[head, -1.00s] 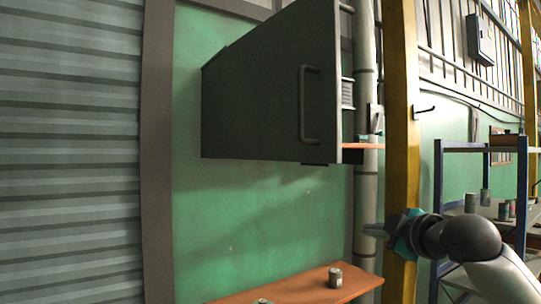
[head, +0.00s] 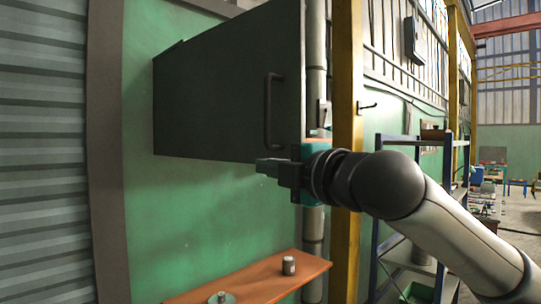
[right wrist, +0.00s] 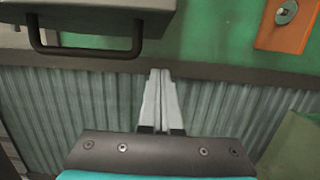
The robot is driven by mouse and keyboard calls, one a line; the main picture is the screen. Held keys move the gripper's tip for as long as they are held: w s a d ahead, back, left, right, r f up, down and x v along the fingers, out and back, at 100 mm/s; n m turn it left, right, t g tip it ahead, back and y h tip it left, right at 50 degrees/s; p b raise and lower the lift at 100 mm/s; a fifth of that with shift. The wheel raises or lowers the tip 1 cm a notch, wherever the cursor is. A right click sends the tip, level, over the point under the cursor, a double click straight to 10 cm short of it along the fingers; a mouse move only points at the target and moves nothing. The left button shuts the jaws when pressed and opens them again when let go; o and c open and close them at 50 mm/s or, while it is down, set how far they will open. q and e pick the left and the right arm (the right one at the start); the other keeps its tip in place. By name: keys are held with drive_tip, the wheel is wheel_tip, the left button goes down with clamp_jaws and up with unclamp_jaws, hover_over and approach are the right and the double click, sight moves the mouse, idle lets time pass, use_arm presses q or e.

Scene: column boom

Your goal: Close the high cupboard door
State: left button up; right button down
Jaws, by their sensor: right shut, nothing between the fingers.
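The high cupboard's dark grey door (head: 215,95) fills the upper middle of the head view. It stands open, its handle edge out toward me. The door's bar handle (head: 272,112) is near that edge, and it also shows at the upper left of the right wrist view (right wrist: 85,50). My right gripper (head: 262,166) is shut and empty, its fingers pointing left across the door's lower edge, below the handle. In the wrist view its fingertips (right wrist: 160,74) lie right of the handle; I cannot tell whether they touch the door. The cupboard's inside is mostly hidden. My left gripper is out of view.
A yellow post (head: 347,90) stands right of the door. A blue-framed rack (head: 377,210) is beyond my right arm. Corrugated metal (head: 40,170) covers the left.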

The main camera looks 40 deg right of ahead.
drive_tip(key=shift+w+d+p, duration=0.8)
drive_tip(key=shift+w+d, duration=1.2)
drive_tip(key=shift+d, duration=0.1)
drive_tip(key=shift+d, duration=0.15)
